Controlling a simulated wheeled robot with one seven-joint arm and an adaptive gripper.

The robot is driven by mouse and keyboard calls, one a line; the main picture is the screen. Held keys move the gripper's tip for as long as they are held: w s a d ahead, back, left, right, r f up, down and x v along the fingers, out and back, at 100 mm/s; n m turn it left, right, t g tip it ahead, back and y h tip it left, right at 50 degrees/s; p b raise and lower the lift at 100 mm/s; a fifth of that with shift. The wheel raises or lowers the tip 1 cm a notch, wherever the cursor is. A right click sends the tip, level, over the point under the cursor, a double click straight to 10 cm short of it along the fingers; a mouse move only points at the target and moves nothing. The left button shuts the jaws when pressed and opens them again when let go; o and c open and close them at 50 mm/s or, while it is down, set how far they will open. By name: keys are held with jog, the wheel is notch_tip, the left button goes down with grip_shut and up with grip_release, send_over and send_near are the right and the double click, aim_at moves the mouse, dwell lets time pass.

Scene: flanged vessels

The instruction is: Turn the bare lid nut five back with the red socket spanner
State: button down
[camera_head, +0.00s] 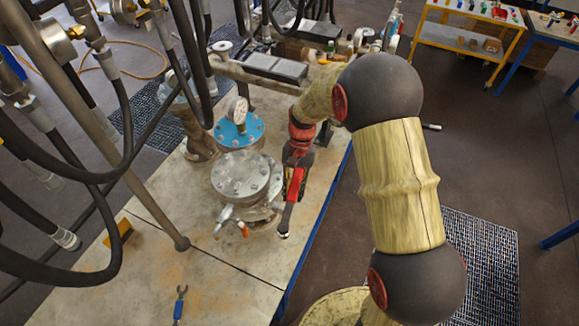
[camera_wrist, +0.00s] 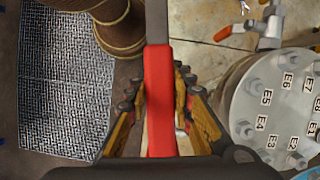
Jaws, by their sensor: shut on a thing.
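The red socket spanner (camera_head: 291,205) is held in my gripper (camera_head: 296,178). In the wrist view its red handle (camera_wrist: 160,100) lies between the yellow-brown fingers, and its grey shaft runs out of the top of the picture. In the head view its grey end hangs right of the bare lid (camera_head: 237,172), apart from it. The bare metal lid also shows in the wrist view (camera_wrist: 289,110), with nuts and labels around its rim. Nut five (camera_wrist: 257,86) sits beside the label E5, with no socket on it. My gripper is beside the lid's vessel.
Valve handles (camera_head: 226,215) stick out at the vessel's front. A blue-handled spanner (camera_head: 180,305) lies on the platform (camera_head: 140,285). Black hoses (camera_head: 118,225) and a slanted pole (camera_head: 110,135) fill the left.

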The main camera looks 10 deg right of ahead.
aim_at(289, 191)
jog(key=r+m+t+p, duration=0.2)
jog(key=m+p, duration=0.1)
jog(key=m, duration=0.3)
jog(key=a+r+m+t+y+p, duration=0.1)
jog(key=r+m+t+p, duration=0.1)
jog(key=m, duration=0.4)
jog(key=s+a+r+m+t+y+p, duration=0.1)
jog(key=r+m+t+p, duration=0.1)
jog(key=r+m+p, duration=0.2)
jog(key=shift+m, duration=1.2)
jog(key=shift+w+d+f+m, duration=0.15)
jog(key=shift+d+f+m, duration=0.2)
jog(key=shift+m, duration=0.45)
jog(key=shift+f+b, duration=2.05)
jog(key=shift+b, duration=0.1)
jog(key=shift+f, duration=0.1)
jog(key=shift+f+b, duration=1.1)
jog(key=shift+f, duration=0.05)
jog(key=shift+d, duration=0.1)
